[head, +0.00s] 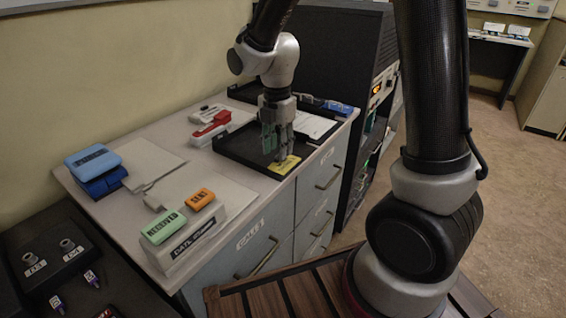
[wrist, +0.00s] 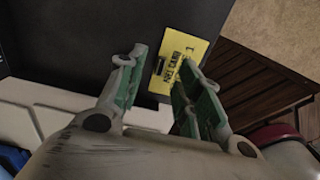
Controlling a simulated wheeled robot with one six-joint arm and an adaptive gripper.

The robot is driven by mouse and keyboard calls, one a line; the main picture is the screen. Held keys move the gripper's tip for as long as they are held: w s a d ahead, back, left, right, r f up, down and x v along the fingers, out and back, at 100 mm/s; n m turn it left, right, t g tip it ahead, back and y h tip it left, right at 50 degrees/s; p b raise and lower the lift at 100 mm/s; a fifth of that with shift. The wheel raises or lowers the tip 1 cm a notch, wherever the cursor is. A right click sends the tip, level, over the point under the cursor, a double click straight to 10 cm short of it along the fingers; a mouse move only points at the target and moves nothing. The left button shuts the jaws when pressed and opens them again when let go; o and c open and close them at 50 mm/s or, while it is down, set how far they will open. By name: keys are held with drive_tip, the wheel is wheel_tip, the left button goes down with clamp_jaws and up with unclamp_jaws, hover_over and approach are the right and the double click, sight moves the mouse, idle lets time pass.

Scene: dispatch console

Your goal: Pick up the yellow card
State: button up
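The yellow card (head: 284,164) lies at the front right corner of a black tray (head: 236,155) on the cabinet top. In the wrist view the yellow card (wrist: 180,62) has dark print reading roughly "FUEL CARD 1" and a dark slot. My gripper (head: 274,152) points down over the tray, just behind the card. In the wrist view my gripper (wrist: 160,72) has its two green-lined fingers apart, with the card beyond and between the tips. Nothing is held between them. I cannot tell the exact height of the fingertips above the card.
A red and white stapler-like item (head: 210,127) is left of the tray. A blue box (head: 95,168), a green block (head: 163,228) and an orange block (head: 199,199) stand further left. A second dark tray (head: 314,124) with paper is behind. Floor is open at right.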

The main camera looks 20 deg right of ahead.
wheel_tip(320, 180, down, 2)
drive_tip(key=shift+f, duration=0.1)
drive_tip(key=shift+c, duration=0.2)
clamp_jaws()
